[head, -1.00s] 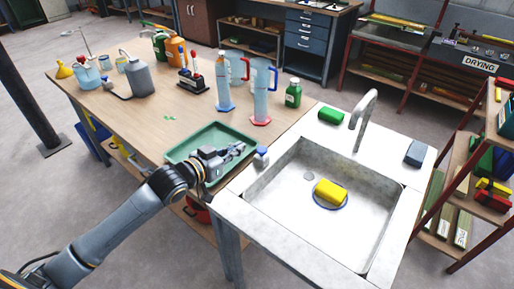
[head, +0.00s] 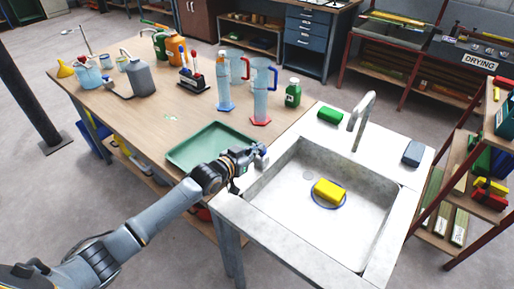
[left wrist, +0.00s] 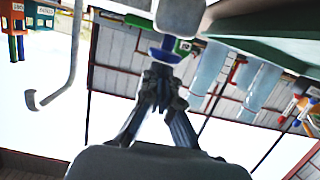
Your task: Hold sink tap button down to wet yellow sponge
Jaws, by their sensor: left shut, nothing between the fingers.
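The yellow sponge (head: 329,190) lies in the sink basin (head: 290,205), over a dark blue ring. The curved grey tap (head: 360,120) stands at the sink's back edge, and no water shows from it. The tap button, a pale block with a blue part (left wrist: 165,53), is at the sink's left rim. My left gripper (head: 254,153) is shut and empty at this button, partly hiding it in the head view. In the left wrist view its fingertips (left wrist: 162,72) are right at the blue part; I cannot tell whether they touch. My right gripper is not in view.
A green tray (head: 190,152) lies on the wooden table left of the gripper. A green sponge (head: 330,115) and a grey-blue block (head: 413,153) rest on the sink's rim. Measuring cylinders (head: 262,95) and a green bottle (head: 293,93) stand behind.

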